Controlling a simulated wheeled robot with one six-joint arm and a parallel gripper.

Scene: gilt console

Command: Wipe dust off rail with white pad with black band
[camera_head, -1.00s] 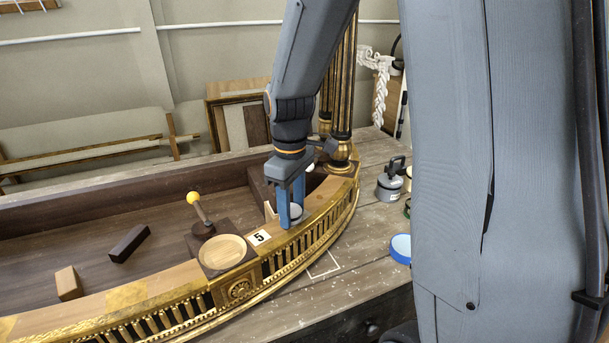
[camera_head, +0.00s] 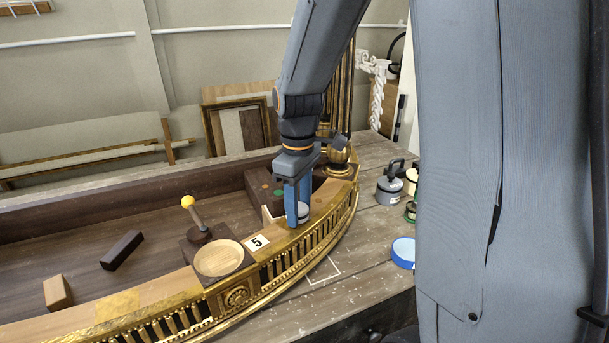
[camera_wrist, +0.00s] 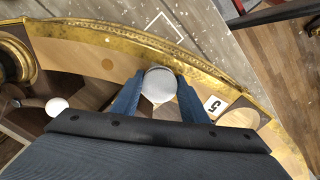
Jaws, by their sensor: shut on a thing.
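The rail is the curved light-wood top (camera_head: 326,196) of the gilt console front, with a gold edge. In the wrist view it arcs across the picture as a wood strip (camera_wrist: 80,54). My gripper (camera_head: 298,222) points down over the rail, to the right of the number 5 tag. It is shut on the white round pad (camera_wrist: 159,84), which sits between the two blue fingers. I cannot tell whether the pad touches the rail. No dust is clearly visible.
A round wooden dish (camera_head: 222,257) and the number 5 tag (camera_head: 257,243) lie left of my gripper. A gilt column base (camera_head: 340,158) closes off the rail's far end. Cans (camera_head: 389,188) and a blue-rimmed lid stand on the right.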

